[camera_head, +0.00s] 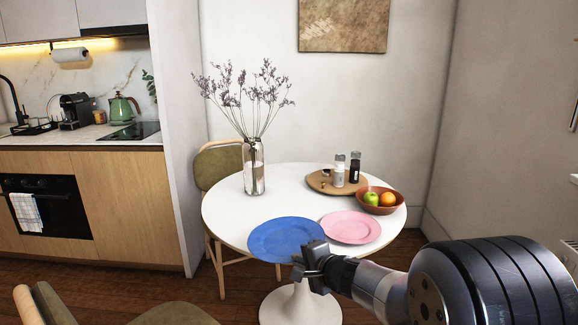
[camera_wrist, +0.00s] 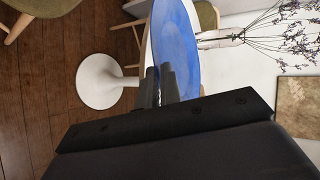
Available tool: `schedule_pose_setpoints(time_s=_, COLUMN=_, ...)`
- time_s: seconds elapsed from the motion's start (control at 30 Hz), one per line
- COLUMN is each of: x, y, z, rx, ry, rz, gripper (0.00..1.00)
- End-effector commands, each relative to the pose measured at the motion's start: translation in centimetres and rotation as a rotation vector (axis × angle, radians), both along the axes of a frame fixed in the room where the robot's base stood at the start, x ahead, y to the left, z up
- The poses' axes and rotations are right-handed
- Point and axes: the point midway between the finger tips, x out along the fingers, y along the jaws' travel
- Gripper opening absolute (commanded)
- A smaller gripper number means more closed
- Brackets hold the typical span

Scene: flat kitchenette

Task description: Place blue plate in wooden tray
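The blue plate (camera_head: 278,238) lies at the front of the round white table, its near rim at the table's edge. My gripper (camera_head: 312,259) is at the plate's front right rim. In the wrist view, my gripper's two dark fingers (camera_wrist: 160,75) are close together and overlap the rim of the blue plate (camera_wrist: 176,40). I cannot tell whether the rim is between the fingers. The round wooden tray (camera_head: 322,186) sits at the back right of the table, holding a white shaker and a dark shaker (camera_head: 354,168).
A pink plate (camera_head: 350,228) lies right of the blue plate. A fruit bowl (camera_head: 378,207) stands behind it, close to the tray. A glass vase of dried flowers (camera_head: 254,170) stands at the back left. The table's left middle (camera_head: 228,208) is clear. Chairs stand around the table.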

Motion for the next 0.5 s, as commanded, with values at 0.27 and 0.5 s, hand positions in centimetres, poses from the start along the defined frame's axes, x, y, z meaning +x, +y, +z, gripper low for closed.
schedule_pose_setpoints(time_s=0.27, x=-1.0, y=-2.9, z=-2.6, rx=0.015, ry=0.009, rz=-0.049, gripper=0.0)
schedule_pose_setpoints(time_s=0.5, x=-2.4, y=-6.2, z=-5.1, rx=0.024, ry=0.01, rz=-0.118, gripper=0.0)
